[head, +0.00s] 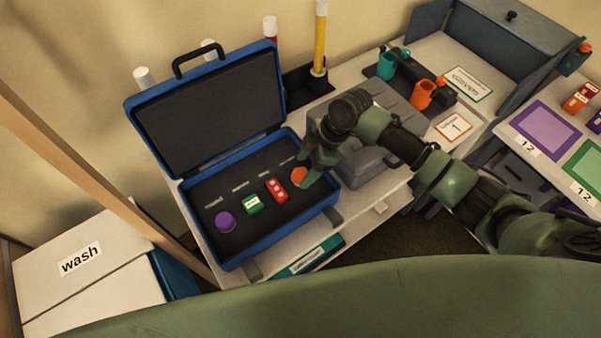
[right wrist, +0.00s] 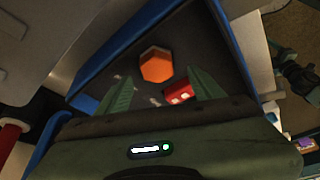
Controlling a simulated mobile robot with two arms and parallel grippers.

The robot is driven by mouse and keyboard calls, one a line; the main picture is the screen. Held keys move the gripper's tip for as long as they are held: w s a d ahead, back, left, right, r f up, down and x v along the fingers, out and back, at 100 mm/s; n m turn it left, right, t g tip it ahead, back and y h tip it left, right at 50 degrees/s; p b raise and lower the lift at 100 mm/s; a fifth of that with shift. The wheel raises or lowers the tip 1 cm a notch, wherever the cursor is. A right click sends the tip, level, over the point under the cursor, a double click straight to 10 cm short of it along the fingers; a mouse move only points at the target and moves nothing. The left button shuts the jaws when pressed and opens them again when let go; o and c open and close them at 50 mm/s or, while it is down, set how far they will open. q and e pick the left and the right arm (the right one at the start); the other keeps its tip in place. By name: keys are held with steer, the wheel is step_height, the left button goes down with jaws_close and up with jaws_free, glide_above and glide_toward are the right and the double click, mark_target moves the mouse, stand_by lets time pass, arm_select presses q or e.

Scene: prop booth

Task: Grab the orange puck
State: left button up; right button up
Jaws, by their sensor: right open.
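The orange puck (head: 299,175) lies on the dark floor of the open blue case (head: 237,258), at the right end of a row of small props. In the right wrist view the puck (right wrist: 156,65) is a six-sided orange piece just beyond and between my fingertips. My right gripper (head: 313,171) is open and over the right part of the case, close to the puck, and partly covers it in the head view. The right wrist view shows both green fingers (right wrist: 157,80) apart with nothing between them. My left gripper is not in view.
In the case, a red block (head: 276,190), a green block (head: 252,204) and a purple piece (head: 225,221) sit left of the puck. The raised lid (head: 213,115) stands behind. A grey box (head: 371,160) is right of the case.

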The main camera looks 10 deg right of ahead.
mark_target(300, 174)
steer(key=x, duration=0.2)
steer(key=shift+w+a+f, duration=0.1)
steer(key=shift+w+f, duration=0.05)
steer(key=shift+f, duration=0.4)
steer(key=c, duration=1.2)
jaws_close()
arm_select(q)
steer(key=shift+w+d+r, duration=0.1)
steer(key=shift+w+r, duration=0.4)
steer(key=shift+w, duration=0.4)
arm_select(e)
steer(key=shift+r, duration=0.1)
steer(key=shift+r, duration=0.1)
